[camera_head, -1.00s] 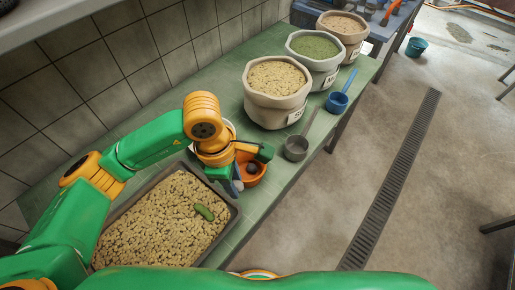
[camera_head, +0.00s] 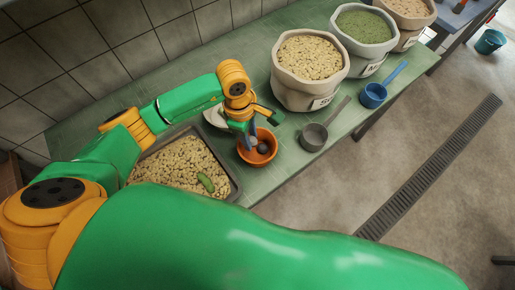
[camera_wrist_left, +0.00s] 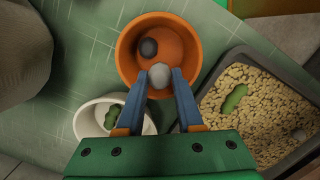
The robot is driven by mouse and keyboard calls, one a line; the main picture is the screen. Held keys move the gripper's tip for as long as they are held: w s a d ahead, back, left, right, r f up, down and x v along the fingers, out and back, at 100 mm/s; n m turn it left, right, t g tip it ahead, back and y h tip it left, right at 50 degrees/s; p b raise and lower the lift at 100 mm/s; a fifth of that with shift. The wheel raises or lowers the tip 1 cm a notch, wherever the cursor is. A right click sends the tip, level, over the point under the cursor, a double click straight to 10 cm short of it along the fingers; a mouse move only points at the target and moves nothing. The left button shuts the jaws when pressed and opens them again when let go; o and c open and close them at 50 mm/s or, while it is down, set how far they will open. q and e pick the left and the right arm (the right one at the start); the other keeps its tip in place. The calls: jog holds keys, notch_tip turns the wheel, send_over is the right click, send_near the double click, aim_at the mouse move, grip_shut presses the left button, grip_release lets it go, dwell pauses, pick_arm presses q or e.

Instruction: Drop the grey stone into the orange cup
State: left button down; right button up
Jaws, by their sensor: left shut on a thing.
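The orange cup (camera_head: 245,158) stands on the green counter beside the bean tray. It also shows in the wrist view (camera_wrist_left: 186,42), with a dark stone (camera_wrist_left: 149,47) inside it. My left gripper (camera_head: 252,139) is shut on the light grey stone (camera_wrist_left: 159,76). In the wrist view the fingertips (camera_wrist_left: 159,80) hold this stone over the near part of the cup's opening. The stone's height above the cup is hard to judge. My right gripper is out of view.
The tray of pale beans (camera_head: 237,188) holds a green piece (camera_head: 205,183). A white bowl (camera_wrist_left: 80,122) with a green piece stands close by. A grey scoop (camera_head: 313,137), a blue scoop (camera_head: 373,96) and filled sacks (camera_head: 310,93) stand to the right and behind.

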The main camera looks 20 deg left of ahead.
pick_arm(q)
jog(key=shift+c, duration=2.4)
grip_release()
jog(key=shift+s+r, duration=0.1)
jog(key=shift+s, duration=0.1)
jog(key=shift+w, duration=0.15)
jog(key=r, duration=0.2)
jog(key=r+b, duration=0.1)
jog(key=r, duration=0.3)
jog(key=shift+w+a, duration=0.1)
jog(key=shift+a, duration=0.3)
jog(key=shift+r, duration=0.5)
